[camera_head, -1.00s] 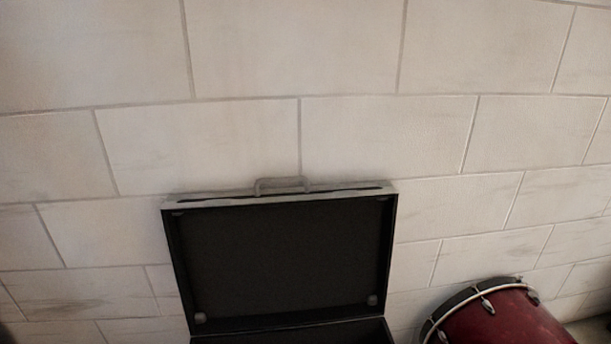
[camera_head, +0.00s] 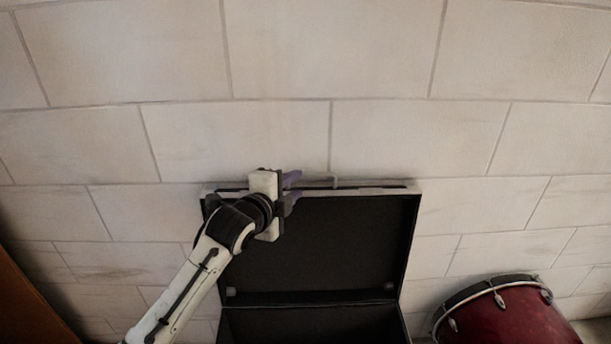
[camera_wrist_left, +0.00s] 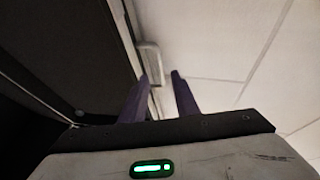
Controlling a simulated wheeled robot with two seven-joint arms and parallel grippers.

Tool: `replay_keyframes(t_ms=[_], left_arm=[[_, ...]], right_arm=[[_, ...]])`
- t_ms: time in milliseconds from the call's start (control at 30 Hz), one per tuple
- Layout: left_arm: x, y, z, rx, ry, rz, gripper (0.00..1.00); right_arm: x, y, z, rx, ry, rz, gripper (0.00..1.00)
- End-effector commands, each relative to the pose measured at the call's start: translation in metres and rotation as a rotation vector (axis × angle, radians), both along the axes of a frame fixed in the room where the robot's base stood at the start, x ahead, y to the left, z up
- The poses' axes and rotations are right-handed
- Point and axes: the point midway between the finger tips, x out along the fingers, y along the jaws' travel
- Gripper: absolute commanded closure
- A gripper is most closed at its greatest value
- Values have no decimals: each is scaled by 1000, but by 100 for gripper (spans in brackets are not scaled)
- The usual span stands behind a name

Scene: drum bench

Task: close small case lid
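The small case (camera_head: 310,325) is open, its black lid (camera_head: 345,240) standing up against the wall side, with a light rim along the top and a handle (camera_head: 335,182) there. My left gripper (camera_head: 297,187) is at the lid's top edge, left of the handle. Its purple fingers are apart. In the left wrist view the open left gripper (camera_wrist_left: 160,90) has its fingers on either side of the line of the lid's edge, with the handle (camera_wrist_left: 149,58) just beyond; contact cannot be told. My arm hides the lid's left part. My right gripper is not in view.
A red drum (camera_head: 505,315) with a metal hoop stands to the right of the case. A pale block wall (camera_head: 385,140) rises behind. A brown wooden edge (camera_head: 25,305) shows at the far left.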

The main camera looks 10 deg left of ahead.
Motion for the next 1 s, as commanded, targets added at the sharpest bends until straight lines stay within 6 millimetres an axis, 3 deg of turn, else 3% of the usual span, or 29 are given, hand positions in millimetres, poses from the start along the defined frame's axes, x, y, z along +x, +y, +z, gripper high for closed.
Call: replay_keyframes(t_ms=[200, 433, 933, 1000], left_arm=[[36, -8, -11, -3, 0, 1, 72], [62, -15, -19, -3, 0, 0, 72], [73, -17, -23, -3, 0, 0, 72], [73, -17, -23, -3, 0, 0, 82]], right_arm=[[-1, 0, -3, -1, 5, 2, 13], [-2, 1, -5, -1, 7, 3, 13], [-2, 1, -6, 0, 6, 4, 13], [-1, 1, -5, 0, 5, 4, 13]])
